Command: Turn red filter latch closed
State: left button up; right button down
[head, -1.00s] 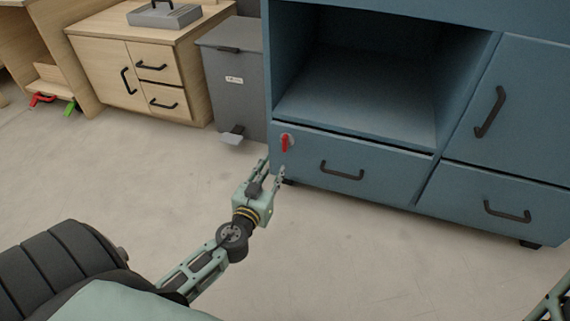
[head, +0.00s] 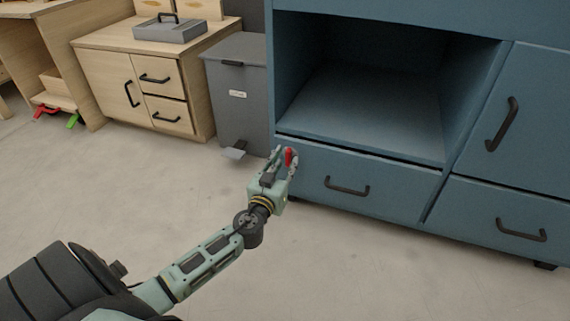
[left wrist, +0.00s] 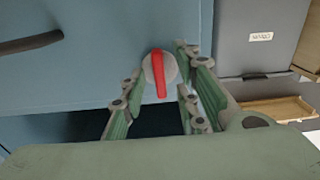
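The red filter latch (head: 289,157) is on the left end of the blue cabinet's lower drawer front. In the left wrist view the red latch (left wrist: 159,74) is a bar across a pale round base, lying nearly upright in the picture. My left gripper (head: 283,154) is at the latch in the head view. In the left wrist view its open fingers (left wrist: 157,86) stand on either side of the latch, with gaps visible; I see no clear contact. My right gripper is not in view.
The blue cabinet (head: 398,195) has an open compartment above the drawer and a black drawer handle (head: 347,187) to the right of the latch. A grey pedal bin (head: 240,95) stands close on the left. Floor at the front is clear.

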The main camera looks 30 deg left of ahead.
pick_arm(q)
grip_shut()
jog(key=shift+m, duration=0.3)
dwell(0.3)
jog(key=m, duration=1.3)
jog(key=shift+m, duration=0.3)
jog(key=shift+m+p, duration=0.4)
jog(key=shift+m, duration=1.5)
